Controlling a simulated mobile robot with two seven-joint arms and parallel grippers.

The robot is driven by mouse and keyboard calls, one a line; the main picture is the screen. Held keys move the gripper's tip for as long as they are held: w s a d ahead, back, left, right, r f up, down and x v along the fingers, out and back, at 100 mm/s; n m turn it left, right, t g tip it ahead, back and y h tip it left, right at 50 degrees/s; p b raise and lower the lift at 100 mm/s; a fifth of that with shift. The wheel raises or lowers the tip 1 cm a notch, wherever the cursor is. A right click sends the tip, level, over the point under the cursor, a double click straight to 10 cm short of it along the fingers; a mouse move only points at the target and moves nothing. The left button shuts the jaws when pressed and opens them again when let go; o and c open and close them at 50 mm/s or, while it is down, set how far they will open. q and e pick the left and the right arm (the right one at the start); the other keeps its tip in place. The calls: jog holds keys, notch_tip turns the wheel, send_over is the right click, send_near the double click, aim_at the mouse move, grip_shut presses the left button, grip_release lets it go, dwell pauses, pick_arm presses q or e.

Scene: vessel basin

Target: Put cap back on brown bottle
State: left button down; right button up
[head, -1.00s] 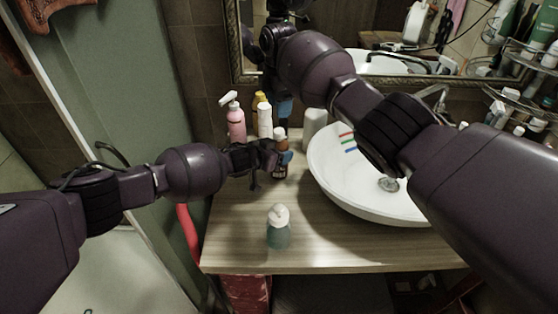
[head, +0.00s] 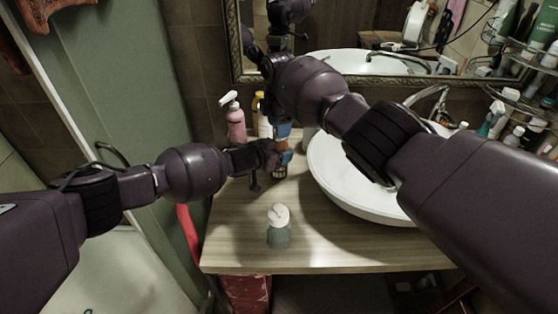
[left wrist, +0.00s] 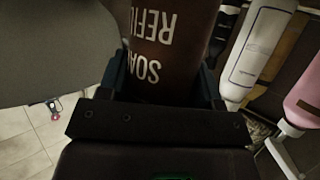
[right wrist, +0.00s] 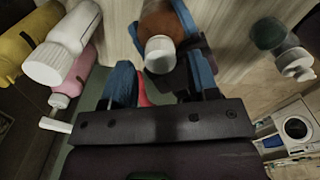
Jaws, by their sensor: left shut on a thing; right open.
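The brown bottle (head: 281,146) stands upright at the back of the wooden counter, left of the basin. My left gripper (head: 282,157) is shut on its body; the left wrist view shows the brown bottle (left wrist: 165,40) with white lettering between the fingers. A pale cap (right wrist: 160,50) sits at the bottle's top end in the right wrist view; I cannot tell whether it is fully seated. My right gripper (head: 283,129) is open, just above my left one at the bottle's top. Its blue fingers lie either side of the cap in the right wrist view.
A teal pump bottle (head: 278,234) stands in front. The white basin (head: 350,190) is at right. The front counter is mostly clear.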

jog(key=shift+f, duration=0.7)
jog(key=c, duration=0.8)
jog(key=o, duration=0.9)
jog(key=shift+r, duration=2.25)
